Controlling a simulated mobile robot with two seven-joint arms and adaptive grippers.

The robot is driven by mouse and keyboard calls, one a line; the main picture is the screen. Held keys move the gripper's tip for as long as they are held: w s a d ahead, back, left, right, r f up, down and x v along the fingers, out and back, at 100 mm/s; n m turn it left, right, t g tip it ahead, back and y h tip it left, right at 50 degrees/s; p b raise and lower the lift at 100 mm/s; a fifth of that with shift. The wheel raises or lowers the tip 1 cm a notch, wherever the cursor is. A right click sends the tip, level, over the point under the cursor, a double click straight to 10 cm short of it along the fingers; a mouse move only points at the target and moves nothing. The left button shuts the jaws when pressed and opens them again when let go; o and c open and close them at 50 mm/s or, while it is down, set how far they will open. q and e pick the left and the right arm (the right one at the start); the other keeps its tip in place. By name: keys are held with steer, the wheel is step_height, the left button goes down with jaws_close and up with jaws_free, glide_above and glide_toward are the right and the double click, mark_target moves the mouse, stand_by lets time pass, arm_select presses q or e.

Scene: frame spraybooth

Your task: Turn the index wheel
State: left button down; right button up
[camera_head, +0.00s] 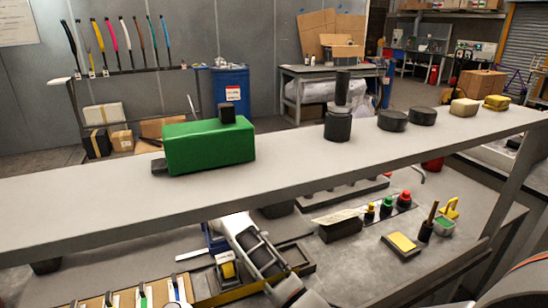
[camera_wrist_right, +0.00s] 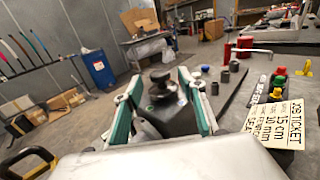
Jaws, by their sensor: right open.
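In the right wrist view, a black round knob, which looks like the index wheel (camera_wrist_right: 161,84), sits on top of a dark grey block (camera_wrist_right: 172,118). My right gripper (camera_wrist_right: 160,77) is open, with its teal-lined fingers on either side of the wheel and block. Whether the fingers touch them I cannot tell. In the head view, a white and dark arm part of mine (camera_head: 248,240) reaches under the shelf; the shelf hides its far end, and I cannot make out the wheel there. My left gripper is not in view.
A long grey shelf (camera_head: 90,205) crosses above the bench, bearing a green box (camera_head: 209,147) and black cylinders (camera_head: 338,125). A job ticket (camera_wrist_right: 275,122) lies right of the wheel. Coloured-cap bottles (camera_head: 387,209) and a yellow-topped pad (camera_head: 402,244) stand on the bench.

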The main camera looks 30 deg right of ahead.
steer(key=shift+p+x, duration=0.3)
steer(key=shift+x, duration=2.2)
steer(key=c, duration=1.1)
